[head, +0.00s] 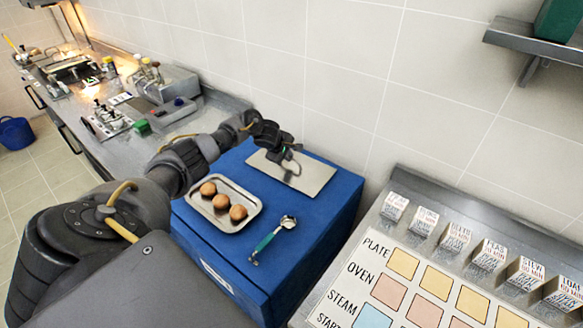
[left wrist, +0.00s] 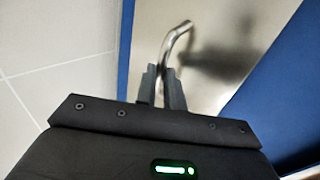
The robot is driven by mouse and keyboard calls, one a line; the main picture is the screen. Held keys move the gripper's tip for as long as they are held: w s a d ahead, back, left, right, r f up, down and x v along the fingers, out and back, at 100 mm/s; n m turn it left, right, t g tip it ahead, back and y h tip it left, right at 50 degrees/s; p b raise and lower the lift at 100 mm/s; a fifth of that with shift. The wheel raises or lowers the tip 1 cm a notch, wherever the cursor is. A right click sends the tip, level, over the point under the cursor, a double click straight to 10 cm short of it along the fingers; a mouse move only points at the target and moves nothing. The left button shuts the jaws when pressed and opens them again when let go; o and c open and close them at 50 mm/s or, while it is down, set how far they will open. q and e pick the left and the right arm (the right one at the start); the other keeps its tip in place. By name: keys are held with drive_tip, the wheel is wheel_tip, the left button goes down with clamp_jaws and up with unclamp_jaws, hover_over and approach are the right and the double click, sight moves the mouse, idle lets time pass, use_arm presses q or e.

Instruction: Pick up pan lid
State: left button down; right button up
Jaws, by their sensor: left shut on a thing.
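The pan lid (head: 312,178) is a flat rectangular metal plate with a bent metal handle, on top of the blue cabinet (head: 318,228) near the tiled wall. It also fills much of the left wrist view (left wrist: 222,85), where its handle (left wrist: 174,40) rises toward me. My left gripper (head: 289,157) is above the lid, and in the left wrist view its two fingers (left wrist: 163,82) are shut on the handle. I cannot tell whether the lid touches the cabinet top. My right gripper is not in view.
A metal tray (head: 224,224) with three brown round items and a spoon with a teal handle (head: 272,240) lie in front of the lid. A sloped panel (head: 374,250) with coloured squares and labelled blocks stands at right. A wall shelf (head: 520,38) is at upper right.

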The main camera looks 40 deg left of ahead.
use_arm(q)
drive_tip(key=shift+r, duration=0.15)
drive_tip(key=shift+r, duration=0.15)
wheel_tip(320, 180, up, 2)
drive_tip(key=shift+w+r+b, duration=0.1)
drive_tip(key=shift+b, duration=0.3)
drive_tip(key=s+d+r+p, duration=0.2)
drive_tip(key=s+r+p, duration=0.3)
drive_tip(key=s, duration=0.1)
drive_tip(key=s+d+r+p, duration=0.2)
drive_tip(key=s+r+p, duration=0.3)
drive_tip(key=s+p, duration=0.1)
drive_tip(key=shift+s+d+r, duration=0.15)
drive_tip(key=shift+s+d, duration=0.25)
drive_tip(key=shift+s, duration=0.25)
